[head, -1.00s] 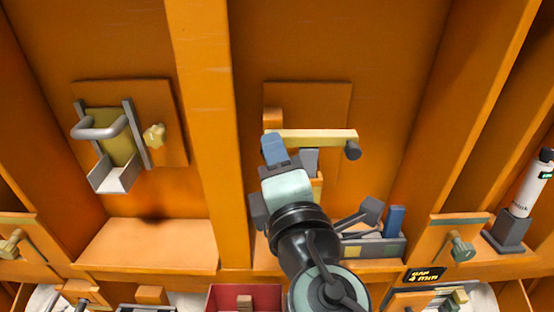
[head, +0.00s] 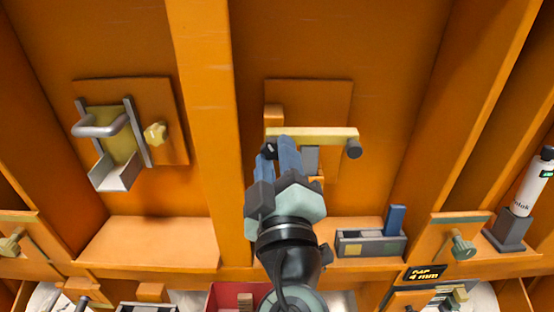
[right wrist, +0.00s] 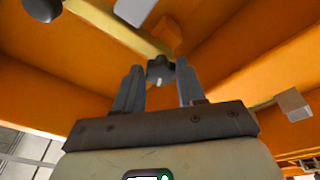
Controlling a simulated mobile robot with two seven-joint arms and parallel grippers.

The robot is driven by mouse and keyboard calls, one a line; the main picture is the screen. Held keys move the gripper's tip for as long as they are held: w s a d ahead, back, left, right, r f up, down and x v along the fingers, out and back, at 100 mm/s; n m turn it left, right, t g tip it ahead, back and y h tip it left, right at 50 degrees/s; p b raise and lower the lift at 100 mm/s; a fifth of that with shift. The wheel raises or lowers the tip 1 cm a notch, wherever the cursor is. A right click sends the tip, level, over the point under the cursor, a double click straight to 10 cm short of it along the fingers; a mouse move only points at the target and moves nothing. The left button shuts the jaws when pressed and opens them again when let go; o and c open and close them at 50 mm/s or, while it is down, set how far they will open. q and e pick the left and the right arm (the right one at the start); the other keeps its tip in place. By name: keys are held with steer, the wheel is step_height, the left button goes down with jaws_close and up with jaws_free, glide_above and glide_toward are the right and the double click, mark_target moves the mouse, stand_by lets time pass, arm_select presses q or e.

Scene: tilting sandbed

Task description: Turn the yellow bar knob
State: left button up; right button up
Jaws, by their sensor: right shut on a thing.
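A long yellow bar (head: 312,135) lies across the orange panel in the middle bay, with a dark cylinder (head: 353,149) at its right end. The bar also shows in the right wrist view (right wrist: 115,30). A small dark knob (right wrist: 160,70) with a pale mark is near the bar's other end. My right gripper (head: 279,146) reaches up to that left end from below, and its fingers stand on either side of the dark knob (head: 269,150), shut on it. Whether the knob joins the bar is hidden. My left gripper is not in view.
A yellow knob (head: 155,133) sits beside a grey-handled slide gate (head: 115,145) on the left panel. A grey tray (head: 371,244) with a blue block is right of my arm. Orange ribs divide the bays. A white bottle (head: 533,185) stands far right.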

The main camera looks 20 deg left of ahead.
steer(key=shift+a+f+m+h, duration=0.1)
steer(key=shift+m+h, duration=0.15)
steer(key=shift+m, duration=0.9)
steer(key=shift+f+m+h, duration=0.1)
steer(key=shift+m+h, duration=0.15)
steer(key=shift+m, duration=0.9)
steer(key=o, duration=0.8)
steer(key=shift+c, duration=0.2)
steer(key=shift+t, duration=0.3)
steer(key=shift+s+r, duration=0.1)
steer(key=shift+s, duration=0.25)
steer(key=v, duration=1.2)
steer(key=shift+s+f, duration=0.2)
steer(key=shift+s, duration=0.15)
